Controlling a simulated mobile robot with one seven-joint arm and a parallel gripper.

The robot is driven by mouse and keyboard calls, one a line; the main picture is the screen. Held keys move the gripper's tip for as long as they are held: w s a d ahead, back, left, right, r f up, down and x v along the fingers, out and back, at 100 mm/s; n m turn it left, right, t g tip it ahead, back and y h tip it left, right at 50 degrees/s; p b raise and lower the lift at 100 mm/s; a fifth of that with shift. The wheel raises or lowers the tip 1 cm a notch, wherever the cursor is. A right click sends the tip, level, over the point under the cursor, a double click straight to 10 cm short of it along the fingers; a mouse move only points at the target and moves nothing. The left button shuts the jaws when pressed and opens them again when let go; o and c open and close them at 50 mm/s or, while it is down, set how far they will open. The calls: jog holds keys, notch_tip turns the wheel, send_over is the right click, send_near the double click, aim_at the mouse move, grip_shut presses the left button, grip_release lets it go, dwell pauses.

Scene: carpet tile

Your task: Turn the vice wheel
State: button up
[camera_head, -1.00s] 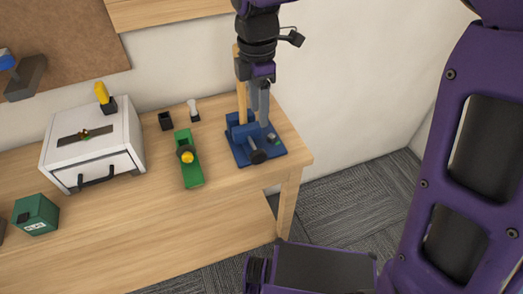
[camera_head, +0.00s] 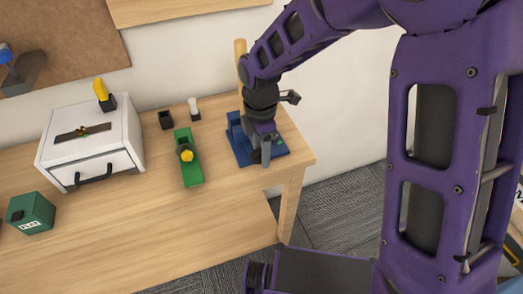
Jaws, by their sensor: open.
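The blue vice (camera_head: 236,138) stands on its blue base near the right end of the wooden workbench. A tall wooden post (camera_head: 240,62) rises at its back. My gripper (camera_head: 261,160) is at the front of the vice, pointing down, with its fingers in front of the spot where the dark wheel showed earlier. The gripper and wrist hide the wheel and much of the vice's right side. The gripper is open. I cannot tell whether the fingers touch the wheel or stand around it.
A green tool (camera_head: 188,160) with a yellow knob lies left of the vice. A white drawer box (camera_head: 93,148), a green box (camera_head: 32,213) and small holders stand further left. The bench's front (camera_head: 150,230) is clear. A white wall (camera_head: 190,45) is behind.

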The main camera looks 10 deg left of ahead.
grip_shut()
dwell(0.5)
jog(key=t+h+b, duration=0.1)
jog(key=h+b, duration=0.1)
jog(key=shift+s+a+t+h, duration=0.15)
jog(key=shift+a+t+h, duration=0.15)
jog(key=shift+t, duration=0.1)
jog(key=h, duration=0.1)
jog(key=t+h, duration=0.1)
jog(key=t+h+b, duration=0.1)
jog(key=h, duration=0.1)
jog(key=shift+s+a, duration=0.15)
jog(key=shift+a, duration=0.1)
jog(key=t+h, duration=0.2)
jog(key=h, duration=0.1)
jog(key=shift+s+a+f, duration=0.1)
jog(key=shift+a+f, duration=0.05)
jog(key=shift+a, duration=0.05)
jog(key=shift+s+a+f+t+h, duration=0.1)
jog(key=shift+f+t+h, duration=0.05)
jog(key=shift+t+h, duration=1.45)
jog(key=shift+g+h, duration=0.3)
jog(key=shift+h, duration=0.1)
grip_release()
